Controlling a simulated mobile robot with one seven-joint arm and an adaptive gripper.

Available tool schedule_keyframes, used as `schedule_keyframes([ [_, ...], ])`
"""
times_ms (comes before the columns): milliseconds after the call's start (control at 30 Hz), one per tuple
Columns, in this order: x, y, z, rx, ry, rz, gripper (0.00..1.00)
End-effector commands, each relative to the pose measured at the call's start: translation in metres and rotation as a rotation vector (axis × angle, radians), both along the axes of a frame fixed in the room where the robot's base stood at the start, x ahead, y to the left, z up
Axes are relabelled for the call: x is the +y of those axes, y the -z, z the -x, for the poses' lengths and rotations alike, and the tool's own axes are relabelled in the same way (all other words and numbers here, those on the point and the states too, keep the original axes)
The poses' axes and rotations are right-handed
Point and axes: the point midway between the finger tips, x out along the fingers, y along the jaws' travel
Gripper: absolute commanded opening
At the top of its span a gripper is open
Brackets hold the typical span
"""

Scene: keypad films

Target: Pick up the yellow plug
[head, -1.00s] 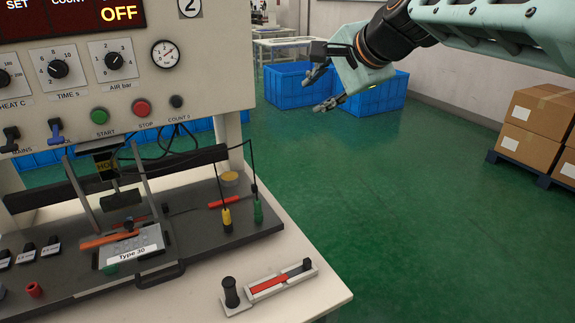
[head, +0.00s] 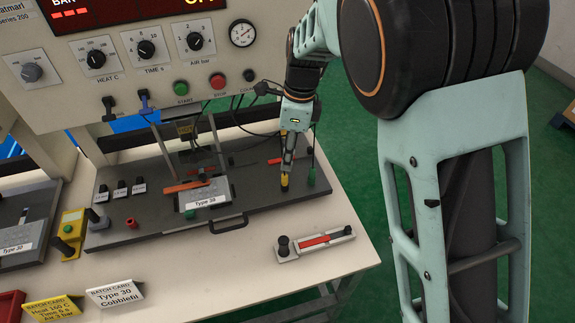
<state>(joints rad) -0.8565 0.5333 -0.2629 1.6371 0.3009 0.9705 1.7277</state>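The yellow plug (head: 284,182) stands upright on the right part of the dark base plate of the press. My gripper (head: 287,165) points down right over it, and its fingers cover the plug's upper part. The fingers show nearly edge-on, so I cannot tell whether they are open or shut, or whether they touch the plug. The green plug (head: 311,177) stands just right of my gripper.
A grey tool with a red strip (head: 315,241) lies on the bench in front. Batch cards (head: 115,292) stand at the front left. Dials and switches are on the panel behind.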

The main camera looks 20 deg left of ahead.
Motion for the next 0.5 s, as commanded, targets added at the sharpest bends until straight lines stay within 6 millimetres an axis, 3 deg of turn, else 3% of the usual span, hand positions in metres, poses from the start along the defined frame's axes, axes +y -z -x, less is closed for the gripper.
schedule_keyframes([
  [200, 0.003, 0.035, 0.002, 0.002, 0.000, 0.002, 0.33],
  [500, 0.006, 0.062, 0.001, 0.002, -0.001, 0.003, 0.33],
])
